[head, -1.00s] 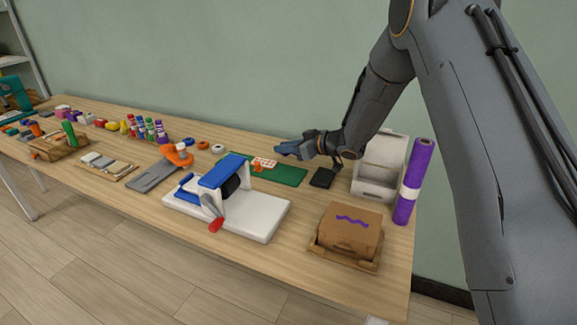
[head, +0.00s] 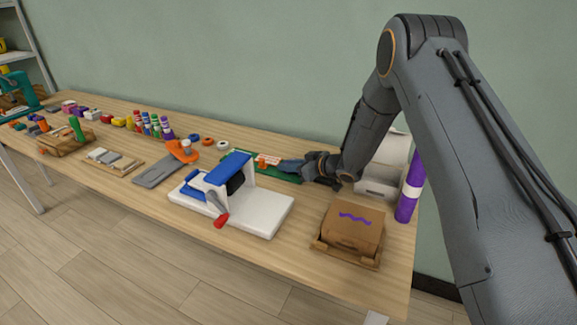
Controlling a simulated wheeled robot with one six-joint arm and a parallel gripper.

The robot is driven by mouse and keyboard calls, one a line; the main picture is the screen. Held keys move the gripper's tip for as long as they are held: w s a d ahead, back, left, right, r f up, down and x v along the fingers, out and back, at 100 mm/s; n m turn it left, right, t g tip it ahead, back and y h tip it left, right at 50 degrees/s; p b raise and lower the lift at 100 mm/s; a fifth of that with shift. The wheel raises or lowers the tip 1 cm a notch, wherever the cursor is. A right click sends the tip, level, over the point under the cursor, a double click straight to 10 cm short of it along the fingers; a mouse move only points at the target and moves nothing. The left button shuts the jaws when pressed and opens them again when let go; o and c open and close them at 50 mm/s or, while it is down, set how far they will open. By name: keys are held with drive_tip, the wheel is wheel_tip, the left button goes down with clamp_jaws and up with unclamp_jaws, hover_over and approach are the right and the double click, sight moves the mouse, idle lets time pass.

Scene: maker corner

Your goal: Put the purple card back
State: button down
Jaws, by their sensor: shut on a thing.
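My gripper (head: 287,166) is low over the right end of the green mat (head: 289,179), close beside a small orange-and-white piece (head: 267,160). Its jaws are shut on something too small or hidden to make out. I cannot pick out a purple card in view. A white open-fronted holder (head: 378,189) stands behind my wrist, partly hidden by my arm.
A white-based press (head: 262,217) with blue top and red-handled crank stands in the middle front. A grey board with an orange piece (head: 182,151), tape rolls and several bottles lie to the left. Bare table lies between press and box.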

drive_tip(key=c, duration=1.7)
unclamp_jaws()
drive_tip(key=shift+f, duration=0.1)
drive_tip(key=shift+o, duration=0.2)
drive_tip(key=shift+s+d+r, duration=0.1)
drive_tip(key=shift+d+r, duration=0.1)
drive_tip(key=shift+r, duration=0.05)
drive_tip(key=b+v, duration=0.1)
drive_tip(key=v, duration=0.6)
drive_tip(key=shift+s, duration=0.15)
drive_tip(key=shift+r, duration=0.1)
